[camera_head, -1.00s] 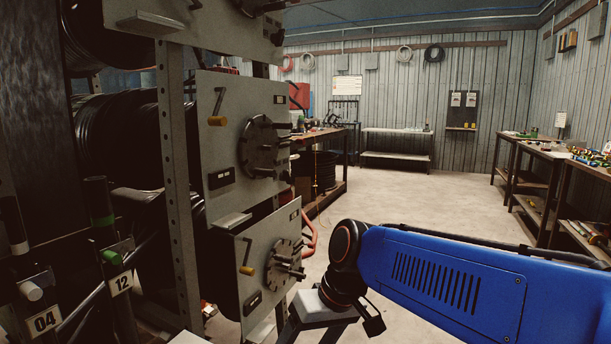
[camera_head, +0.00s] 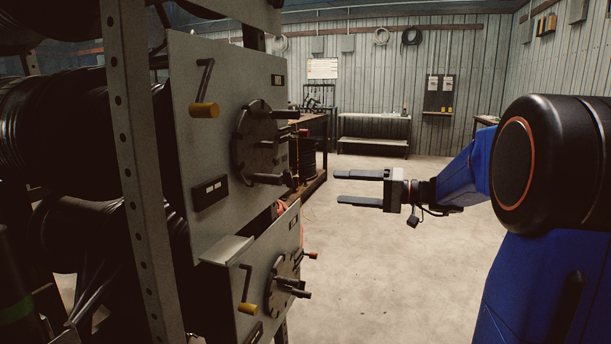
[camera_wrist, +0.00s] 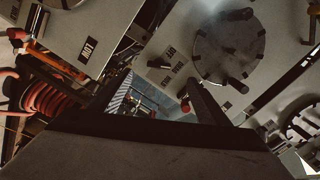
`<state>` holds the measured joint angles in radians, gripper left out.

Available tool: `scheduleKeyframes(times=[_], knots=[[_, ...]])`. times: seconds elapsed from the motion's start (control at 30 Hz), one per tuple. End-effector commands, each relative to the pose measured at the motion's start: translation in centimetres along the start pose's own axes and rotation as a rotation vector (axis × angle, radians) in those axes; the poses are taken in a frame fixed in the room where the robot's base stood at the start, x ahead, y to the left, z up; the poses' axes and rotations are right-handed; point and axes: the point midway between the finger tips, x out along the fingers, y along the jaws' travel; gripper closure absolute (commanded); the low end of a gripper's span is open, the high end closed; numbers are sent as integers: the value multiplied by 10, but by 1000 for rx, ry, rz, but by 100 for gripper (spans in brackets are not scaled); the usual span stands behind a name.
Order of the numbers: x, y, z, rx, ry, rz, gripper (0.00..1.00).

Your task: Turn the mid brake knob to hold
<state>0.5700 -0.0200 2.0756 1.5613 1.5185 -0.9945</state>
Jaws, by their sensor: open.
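The middle grey panel (camera_head: 225,150) carries a dark round disc (camera_head: 258,140) with several stub handles and a bent lever with a yellow grip (camera_head: 204,110). A small dark labelled plate (camera_head: 210,192) sits below the lever. The wrist view shows a tilted panel with a dark disc (camera_wrist: 228,50) and stub handles.
A lower panel (camera_head: 262,275) has its own disc and yellow-gripped lever (camera_head: 247,308). A grey upright post (camera_head: 140,180) and black hose reels (camera_head: 50,130) stand at left. The floor (camera_head: 400,270) right of the panels is clear. A shelf bench (camera_head: 375,128) stands at the back.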

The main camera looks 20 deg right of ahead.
Motion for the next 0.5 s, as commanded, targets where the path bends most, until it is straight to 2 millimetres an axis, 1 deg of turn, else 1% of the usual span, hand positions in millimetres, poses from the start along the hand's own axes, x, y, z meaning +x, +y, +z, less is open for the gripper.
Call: scheduleKeyframes(times=[0.03, 0.1, 0.23, 0.37, 0.5], knots=[[-3, 1, -7, -5, 16, -10, 30], [-4, 2, -12, -12, 29, -20, 30], [3, 1, -13, -14, 31, -23, 30], [18, 1, -13, -13, 30, -23, 30], [40, 0, -13, -13, 28, -23, 30]])
